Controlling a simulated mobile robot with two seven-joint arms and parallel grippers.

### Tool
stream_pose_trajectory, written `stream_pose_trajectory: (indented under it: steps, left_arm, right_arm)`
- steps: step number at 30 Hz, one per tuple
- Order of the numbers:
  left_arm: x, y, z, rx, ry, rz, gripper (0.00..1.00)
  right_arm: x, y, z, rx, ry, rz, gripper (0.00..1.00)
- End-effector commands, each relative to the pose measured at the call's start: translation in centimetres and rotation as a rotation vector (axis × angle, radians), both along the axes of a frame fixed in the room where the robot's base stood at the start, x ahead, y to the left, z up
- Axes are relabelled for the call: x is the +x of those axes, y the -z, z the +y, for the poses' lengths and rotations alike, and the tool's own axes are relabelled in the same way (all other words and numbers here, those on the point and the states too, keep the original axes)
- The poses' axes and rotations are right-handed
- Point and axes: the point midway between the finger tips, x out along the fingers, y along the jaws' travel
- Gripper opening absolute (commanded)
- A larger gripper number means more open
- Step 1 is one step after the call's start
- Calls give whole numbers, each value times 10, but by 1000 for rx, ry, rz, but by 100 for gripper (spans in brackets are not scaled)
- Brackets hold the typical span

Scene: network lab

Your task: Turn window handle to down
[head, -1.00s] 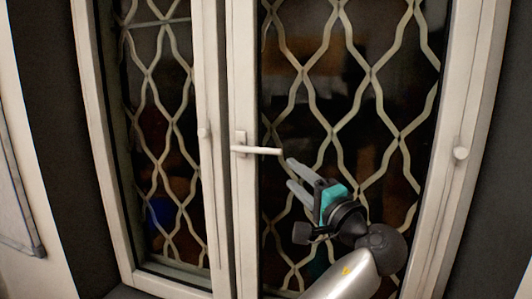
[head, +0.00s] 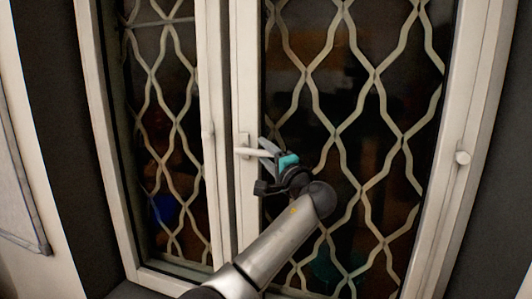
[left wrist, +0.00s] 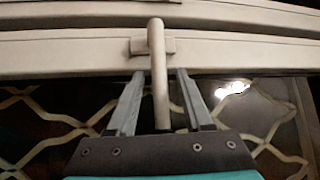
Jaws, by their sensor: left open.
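The white window handle (head: 252,152) sits on the middle frame post of the window and points to the right, level, in the head view. In the left wrist view the handle (left wrist: 158,75) runs down from its base plate, between the two grey fingers. My left gripper (head: 266,150) is at the handle's free end, with its fingers open on either side of the lever. In the left wrist view the gripper (left wrist: 158,92) shows a gap between each finger and the lever. My right gripper is not in view.
The window (head: 243,220) has a white frame and glass with a wavy lattice. A framed board (head: 20,200) hangs at the far left. A blue thing (head: 165,208) shows dimly behind the left pane.

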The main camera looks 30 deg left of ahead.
Motion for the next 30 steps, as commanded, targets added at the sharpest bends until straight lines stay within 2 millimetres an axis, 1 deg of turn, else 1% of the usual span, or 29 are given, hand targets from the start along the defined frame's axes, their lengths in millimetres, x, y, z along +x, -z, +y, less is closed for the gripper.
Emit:
stream_pose_trajectory:
  steps: [6,7,20,30]
  left_arm:
    - [0,0,0,0,0,0,51]
    - [0,0,0,0,0,0,49]
    - [0,0,0,0,0,0,0]
    - [0,0,0,1,0,1,0]
  right_arm:
    - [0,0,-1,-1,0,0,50]
    - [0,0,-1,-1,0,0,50]
    - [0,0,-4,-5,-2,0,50]
    - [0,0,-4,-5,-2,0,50]
